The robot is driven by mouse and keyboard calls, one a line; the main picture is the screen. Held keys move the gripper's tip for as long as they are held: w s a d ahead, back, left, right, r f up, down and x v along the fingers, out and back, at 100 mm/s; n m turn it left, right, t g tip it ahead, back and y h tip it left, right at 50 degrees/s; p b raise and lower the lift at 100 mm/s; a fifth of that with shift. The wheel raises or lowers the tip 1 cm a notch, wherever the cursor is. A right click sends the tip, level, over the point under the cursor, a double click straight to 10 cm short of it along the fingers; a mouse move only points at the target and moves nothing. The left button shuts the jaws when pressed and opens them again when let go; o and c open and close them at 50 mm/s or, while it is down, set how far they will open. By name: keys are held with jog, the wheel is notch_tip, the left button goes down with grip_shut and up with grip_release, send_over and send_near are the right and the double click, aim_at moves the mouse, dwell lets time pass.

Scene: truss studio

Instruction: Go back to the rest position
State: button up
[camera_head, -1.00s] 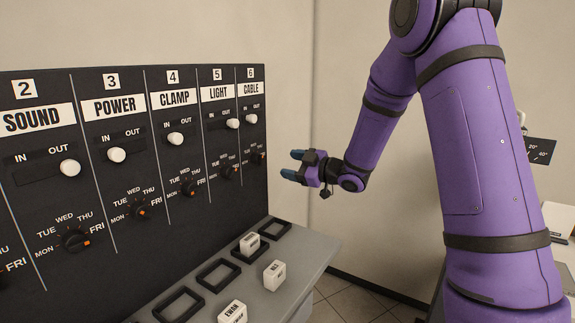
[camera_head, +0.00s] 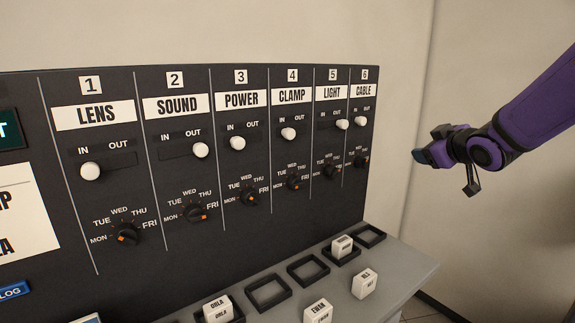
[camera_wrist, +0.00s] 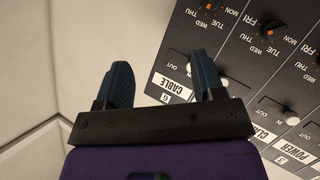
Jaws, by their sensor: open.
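My gripper (camera_head: 424,158) is at the right of the head view, in the air to the right of the black panel (camera_head: 215,245) and clear of it. Its dark blue fingers also show in the wrist view (camera_wrist: 165,82). They are spread apart with nothing between them. Past the fingers, the wrist view shows a pale wall and the CABLE end of the panel (camera_wrist: 250,60). My purple forearm runs to the right edge of the head view.
The panel has several columns of white sliders, such as the LENS slider (camera_head: 91,171), and dials. A grey ledge (camera_head: 405,275) below it holds black square frames (camera_head: 268,292) and white labelled blocks (camera_head: 365,283). The space before the right wall is free.

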jog(key=s+a+m+g+h, duration=0.1)
jog(key=s+m+g, duration=0.3)
jog(key=s, duration=1.2)
jog(key=s+a+m+g, duration=0.2)
jog(key=s+m+g, duration=0.2)
jog(key=s, duration=1.3)
jog(key=shift+s+a+g+h, duration=0.25)
jog(key=shift+s+g+h, duration=0.05)
jog(key=shift+h, duration=0.1)
jog(key=shift+f, duration=0.1)
